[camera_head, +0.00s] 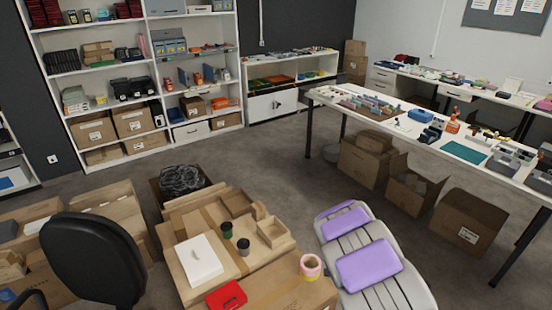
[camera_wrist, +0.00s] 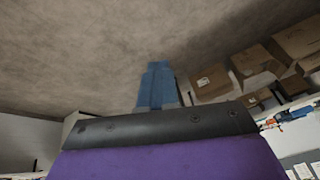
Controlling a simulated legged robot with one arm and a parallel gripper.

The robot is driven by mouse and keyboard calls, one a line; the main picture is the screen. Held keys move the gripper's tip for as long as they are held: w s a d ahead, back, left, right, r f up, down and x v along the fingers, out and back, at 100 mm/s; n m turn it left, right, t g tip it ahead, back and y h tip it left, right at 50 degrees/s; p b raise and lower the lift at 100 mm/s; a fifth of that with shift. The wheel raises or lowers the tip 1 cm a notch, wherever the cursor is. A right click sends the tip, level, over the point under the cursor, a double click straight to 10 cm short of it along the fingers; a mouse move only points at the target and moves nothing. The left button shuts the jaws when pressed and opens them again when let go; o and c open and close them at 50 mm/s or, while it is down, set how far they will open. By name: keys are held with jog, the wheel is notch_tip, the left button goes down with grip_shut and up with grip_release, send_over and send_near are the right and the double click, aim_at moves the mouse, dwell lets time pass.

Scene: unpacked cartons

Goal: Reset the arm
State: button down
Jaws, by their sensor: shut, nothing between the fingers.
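My gripper (camera_wrist: 157,86) shows in the wrist view as a narrow blue shape beyond a dark bar and a purple part of my own arm. Its fingers are together and hold nothing. It points out over bare grey floor, clear of any object. I cannot make out the gripper in the head view. There, grey slatted parts with purple pads, which look like my own body, lie at the lower middle right.
Cartons with a white box (camera_head: 199,258), a red box (camera_head: 226,295) and a pink-rimmed cup (camera_head: 311,267) stand close. A black chair (camera_head: 95,258) is at lower left. A long table (camera_head: 395,125) stands right, with cartons beneath. Shelves (camera_head: 140,70) line the back. Middle floor is free.

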jog(key=s+a+r+n+g, duration=0.1)
jog(key=s+a+r+n, duration=0.15)
jog(key=s+r, duration=0.65)
jog(key=s+a+r+n+g, duration=0.1)
jog(key=s+r+n, duration=0.35)
jog(key=r, duration=0.75)
jog(key=s+a+r+n+y, duration=0.1)
jog(key=s+a+r+n, duration=0.1)
jog(key=s, duration=0.6)
jog(key=s+a+r+n+g+y, duration=0.1)
jog(key=s+a+r+n, duration=0.2)
jog(key=s, duration=0.6)
jog(key=s+a+r+n+g+y, duration=0.1)
jog(key=s+a+r+n+y, duration=0.1)
jog(key=s+a, duration=0.4)
jog(key=s+r+n, duration=0.1)
jog(key=s, duration=0.1)
jog(key=shift+s+r+n, duration=0.15)
jog(key=shift+s+n, duration=0.25)
